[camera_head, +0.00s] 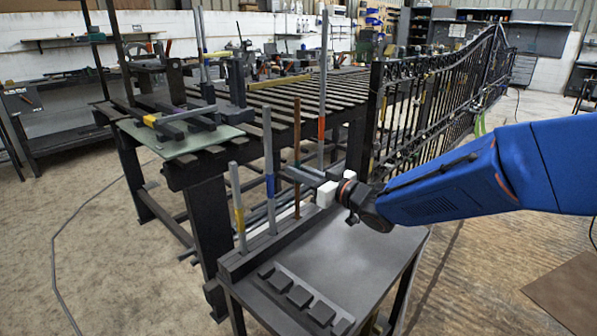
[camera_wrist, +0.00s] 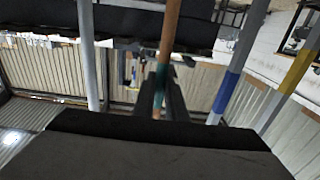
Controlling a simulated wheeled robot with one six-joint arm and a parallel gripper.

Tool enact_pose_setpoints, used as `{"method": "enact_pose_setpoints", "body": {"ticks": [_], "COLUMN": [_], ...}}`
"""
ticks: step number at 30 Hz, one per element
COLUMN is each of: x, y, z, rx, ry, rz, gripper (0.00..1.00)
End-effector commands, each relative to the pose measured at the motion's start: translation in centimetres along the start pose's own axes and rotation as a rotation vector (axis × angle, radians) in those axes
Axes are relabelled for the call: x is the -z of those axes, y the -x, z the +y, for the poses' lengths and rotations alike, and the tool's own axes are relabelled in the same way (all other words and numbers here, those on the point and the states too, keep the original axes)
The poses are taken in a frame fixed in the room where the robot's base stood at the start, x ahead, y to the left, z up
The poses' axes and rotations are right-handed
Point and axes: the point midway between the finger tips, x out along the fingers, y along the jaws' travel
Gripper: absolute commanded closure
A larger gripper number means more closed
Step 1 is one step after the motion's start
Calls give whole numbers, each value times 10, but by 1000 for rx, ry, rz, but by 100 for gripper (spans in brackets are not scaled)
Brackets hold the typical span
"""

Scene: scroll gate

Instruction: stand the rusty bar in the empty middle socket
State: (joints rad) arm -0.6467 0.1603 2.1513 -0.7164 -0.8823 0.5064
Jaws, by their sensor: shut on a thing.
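The rusty bar (camera_head: 297,140) is a thin brown upright rod. My gripper (camera_head: 298,174) is shut on it at about mid-height. In the wrist view, my gripper's dark fingers (camera_wrist: 160,100) close around the rusty bar (camera_wrist: 171,28), near a teal band. The dark socket rack (camera_head: 262,250) runs along the far left edge of the small table. The bar's lower end meets the rack's top line, in the gap between the blue-banded and red-banded bars. I cannot tell whether it is inside the middle socket or just above it.
Grey bars with blue (camera_head: 269,155), yellow (camera_head: 238,205) and red (camera_head: 322,90) bands stand in the rack beside the rusty bar. Low dark blocks (camera_head: 298,295) line the front of the small table (camera_head: 370,245). A slatted workbench (camera_head: 290,92) and a black gate (camera_head: 430,105) stand behind.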

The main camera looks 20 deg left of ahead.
Motion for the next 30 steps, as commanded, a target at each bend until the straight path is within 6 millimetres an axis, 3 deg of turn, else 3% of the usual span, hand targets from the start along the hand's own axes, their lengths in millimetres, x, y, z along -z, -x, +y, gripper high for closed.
{"method": "enact_pose_setpoints", "body": {"ticks": [8,9,11,23,30], "x": [-2,-2,-2,-3,-2], "y": [0,0,0,6,44], "z": [0,0,0,0,1], "rx": [0,0,0,-1,-2], "ry": [1,1,1,0,1], "rz": [2,2,2,-1,0], "gripper": [100,79,66,66,66]}}
